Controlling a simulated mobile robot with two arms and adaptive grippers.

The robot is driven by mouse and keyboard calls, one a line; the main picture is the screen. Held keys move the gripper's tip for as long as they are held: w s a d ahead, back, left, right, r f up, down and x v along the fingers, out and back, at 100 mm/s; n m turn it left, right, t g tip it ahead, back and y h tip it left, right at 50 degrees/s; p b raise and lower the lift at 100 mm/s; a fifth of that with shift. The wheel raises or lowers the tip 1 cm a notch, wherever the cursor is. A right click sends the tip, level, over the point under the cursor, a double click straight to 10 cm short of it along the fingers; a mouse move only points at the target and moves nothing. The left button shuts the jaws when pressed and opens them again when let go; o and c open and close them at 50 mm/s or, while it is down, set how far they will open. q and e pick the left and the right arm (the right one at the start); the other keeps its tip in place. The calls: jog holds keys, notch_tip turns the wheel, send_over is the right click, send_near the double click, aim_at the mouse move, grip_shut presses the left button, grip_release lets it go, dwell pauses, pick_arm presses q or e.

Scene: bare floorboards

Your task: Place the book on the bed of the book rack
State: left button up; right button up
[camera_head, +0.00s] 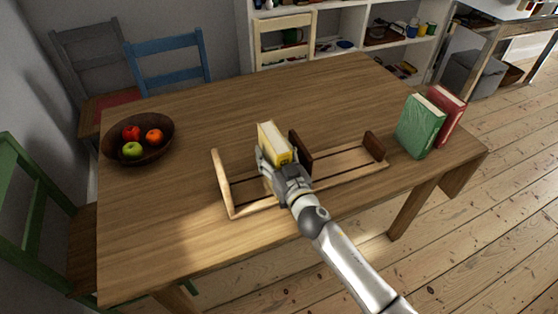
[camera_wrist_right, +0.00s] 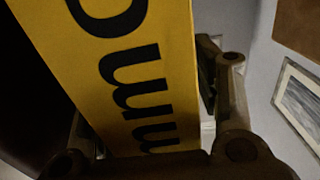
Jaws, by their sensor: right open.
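A yellow book (camera_head: 273,141) stands upright on the wooden book rack (camera_head: 346,163), to the left of the rack's dark middle divider (camera_head: 301,151). The yellow cover with black letters fills much of the right wrist view (camera_wrist_right: 130,65). My right gripper (camera_head: 279,172) is at the near side of the book, with its fingers open on either side of it. The gripper hides the book's lower part, so I cannot tell whether it touches the bed. My left gripper is not in view.
A green book (camera_head: 420,127) and a red book (camera_head: 449,108) stand upright at the table's right end. A dark bowl (camera_head: 161,153) of fruit sits at the left. The tabletop (camera_head: 250,100) behind the rack is clear. Chairs stand around the table.

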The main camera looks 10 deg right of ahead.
jog(key=b+v, duration=0.1)
jog(key=v, duration=1.1)
jog(key=shift+r, duration=0.15)
